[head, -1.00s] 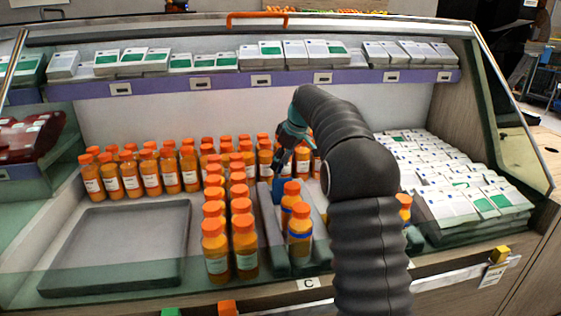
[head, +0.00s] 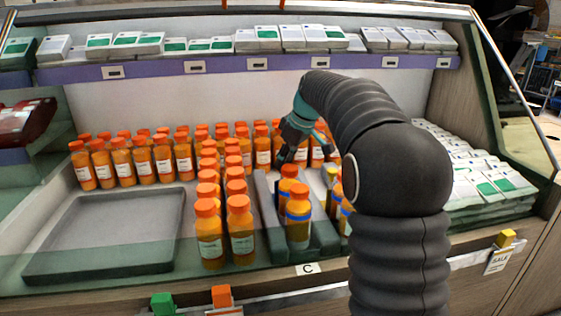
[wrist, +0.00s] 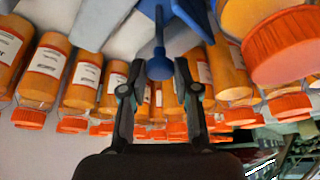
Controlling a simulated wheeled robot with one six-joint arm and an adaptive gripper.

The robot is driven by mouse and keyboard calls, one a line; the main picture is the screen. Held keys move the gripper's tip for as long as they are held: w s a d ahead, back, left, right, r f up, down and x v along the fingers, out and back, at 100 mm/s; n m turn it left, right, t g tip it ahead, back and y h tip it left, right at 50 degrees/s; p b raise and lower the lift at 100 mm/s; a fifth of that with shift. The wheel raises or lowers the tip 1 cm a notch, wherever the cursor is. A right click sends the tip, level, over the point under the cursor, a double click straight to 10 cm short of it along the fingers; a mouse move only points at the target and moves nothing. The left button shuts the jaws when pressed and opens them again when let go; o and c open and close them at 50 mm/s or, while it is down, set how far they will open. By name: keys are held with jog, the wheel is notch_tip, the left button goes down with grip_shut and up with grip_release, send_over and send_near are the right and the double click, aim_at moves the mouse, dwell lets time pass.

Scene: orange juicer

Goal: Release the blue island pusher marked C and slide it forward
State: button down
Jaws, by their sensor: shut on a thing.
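The blue pusher (wrist: 158,62) shows in the wrist view as a stem with a round knob between my two fingers. My gripper (wrist: 158,76) is shut on this knob, though the contact is hard to see. In the head view my gripper (head: 284,158) reaches down at the back of the lane marked C, behind the front bottles. I cannot see the pusher in the head view. The C label (head: 308,268) is on the front edge. Orange-capped bottles with blue bands (head: 298,225) stand in this lane between grey dividers.
Rows of orange bottles (head: 209,235) stand left of the lane and along the back. An empty grey tray (head: 65,270) is at the left. White boxes (head: 480,195) are stacked at the right. A purple-edged shelf (head: 225,66) runs above my arm.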

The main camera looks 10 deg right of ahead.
jog(key=s, duration=0.2)
jog(key=shift+s+b, duration=0.35)
jog(key=c, duration=0.9)
grip_release()
jog(key=shift+o, duration=0.2)
jog(key=v, duration=1.2)
